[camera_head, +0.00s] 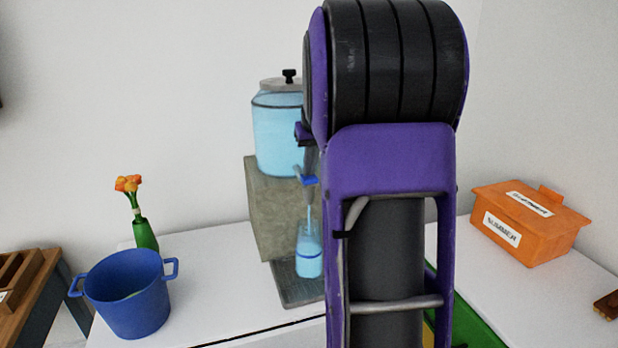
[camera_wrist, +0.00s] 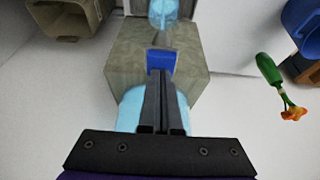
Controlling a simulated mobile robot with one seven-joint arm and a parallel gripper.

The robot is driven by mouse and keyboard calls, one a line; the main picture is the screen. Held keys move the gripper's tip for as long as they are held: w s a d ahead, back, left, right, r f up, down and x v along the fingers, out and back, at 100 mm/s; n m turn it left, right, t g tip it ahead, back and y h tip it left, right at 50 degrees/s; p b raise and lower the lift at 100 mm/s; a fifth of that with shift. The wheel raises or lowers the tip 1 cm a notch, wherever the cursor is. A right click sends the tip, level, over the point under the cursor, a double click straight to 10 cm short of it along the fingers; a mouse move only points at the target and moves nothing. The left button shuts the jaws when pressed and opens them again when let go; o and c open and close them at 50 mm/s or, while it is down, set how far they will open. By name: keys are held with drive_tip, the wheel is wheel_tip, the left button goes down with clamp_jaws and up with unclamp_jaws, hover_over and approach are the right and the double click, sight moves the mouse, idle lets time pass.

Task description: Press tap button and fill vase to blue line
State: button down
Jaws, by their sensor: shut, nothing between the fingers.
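The dispenser (camera_head: 277,128) is a clear jar of light blue water with a grey lid, standing on a stone block (camera_head: 270,205). Its tap has a blue button (camera_head: 309,181), also in the wrist view (camera_wrist: 161,60). A thin stream falls from the tap into the clear vase (camera_head: 309,262), upright on a grey tray (camera_head: 293,289). The vase holds light blue water and has a dark blue line; the exact level against the line is hard to tell. My gripper (camera_wrist: 160,78) is shut and empty, its tips at the button, apparently touching it. My arm hides part of the dispenser.
A blue pot (camera_head: 130,300) and a green vase with orange flowers (camera_head: 145,234) stand to the left on the white counter (camera_head: 215,260). An orange lidded box (camera_head: 525,222) stands at the right. A wooden crate (camera_head: 20,275) is at far left.

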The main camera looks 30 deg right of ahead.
drive_tip(key=shift+s+f, duration=0.15)
drive_tip(key=shift+f, duration=0.3)
wheel_tip(320, 180, up, 6)
drive_tip(key=p, duration=0.4)
drive_tip(key=shift+f+p, duration=0.1)
drive_tip(key=shift+p, duration=0.25)
drive_tip(key=shift+r, duration=0.85)
drive_tip(key=shift+w+r, duration=0.1)
drive_tip(key=shift+w, duration=0.15)
